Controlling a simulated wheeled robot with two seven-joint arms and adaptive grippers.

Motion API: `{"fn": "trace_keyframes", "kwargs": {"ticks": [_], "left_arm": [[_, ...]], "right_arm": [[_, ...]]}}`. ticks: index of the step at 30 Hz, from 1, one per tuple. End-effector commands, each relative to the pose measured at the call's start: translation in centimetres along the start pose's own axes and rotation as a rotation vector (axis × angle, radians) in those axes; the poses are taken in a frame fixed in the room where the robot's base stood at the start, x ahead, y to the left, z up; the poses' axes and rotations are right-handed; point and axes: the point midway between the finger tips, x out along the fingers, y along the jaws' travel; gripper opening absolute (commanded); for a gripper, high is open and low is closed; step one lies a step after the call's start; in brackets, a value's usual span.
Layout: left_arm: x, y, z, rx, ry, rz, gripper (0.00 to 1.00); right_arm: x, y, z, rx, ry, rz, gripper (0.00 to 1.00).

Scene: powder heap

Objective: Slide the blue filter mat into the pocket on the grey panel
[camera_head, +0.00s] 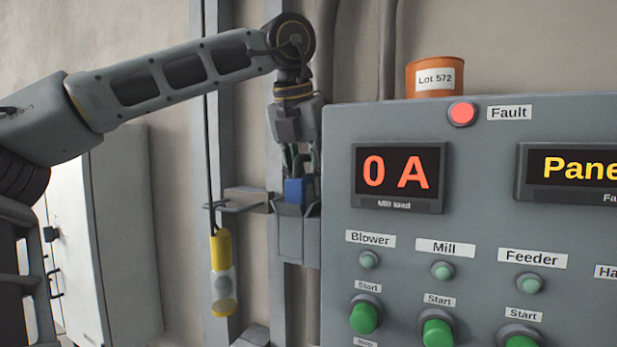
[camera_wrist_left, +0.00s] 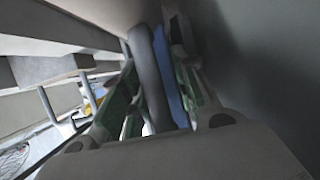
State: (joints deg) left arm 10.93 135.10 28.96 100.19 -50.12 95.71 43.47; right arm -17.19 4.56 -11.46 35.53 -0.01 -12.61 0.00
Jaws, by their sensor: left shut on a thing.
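The blue filter mat (camera_head: 294,190) is small and upright at the left side of the grey panel (camera_head: 480,230). My left gripper (camera_head: 298,168) points down from above and is shut on the mat's upper part. The mat also shows as a blue strip between the fingers in the left wrist view (camera_wrist_left: 175,85). A grey pocket (camera_head: 297,235) sits directly below the mat, beside the panel's left edge. The mat's lower edge meets the pocket's mouth; I cannot tell how deep it reaches inside. My right gripper is not in view.
A yellow-topped clear cylinder (camera_head: 222,270) hangs on a dark cord left of the pocket, near a bracket (camera_head: 245,200). An orange tub (camera_head: 436,77) labelled Lot 572 stands on the panel's top. A pale cabinet (camera_head: 120,235) stands at the left.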

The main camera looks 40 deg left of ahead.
Motion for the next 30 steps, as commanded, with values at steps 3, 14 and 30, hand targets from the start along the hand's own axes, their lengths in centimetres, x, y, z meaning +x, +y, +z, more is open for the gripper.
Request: {"fn": "trace_keyframes", "kwargs": {"ticks": [3,14,30], "left_arm": [[0.10,0.00,-0.05,0.000,-0.001,0.000,0.05],[0.40,0.00,-0.17,0.000,-0.001,0.000,0.05],[0.85,0.01,-0.36,0.000,-0.001,0.000,0.05]], "right_arm": [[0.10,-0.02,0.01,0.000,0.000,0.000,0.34],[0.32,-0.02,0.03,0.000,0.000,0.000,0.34],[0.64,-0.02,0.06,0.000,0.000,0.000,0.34]]}}
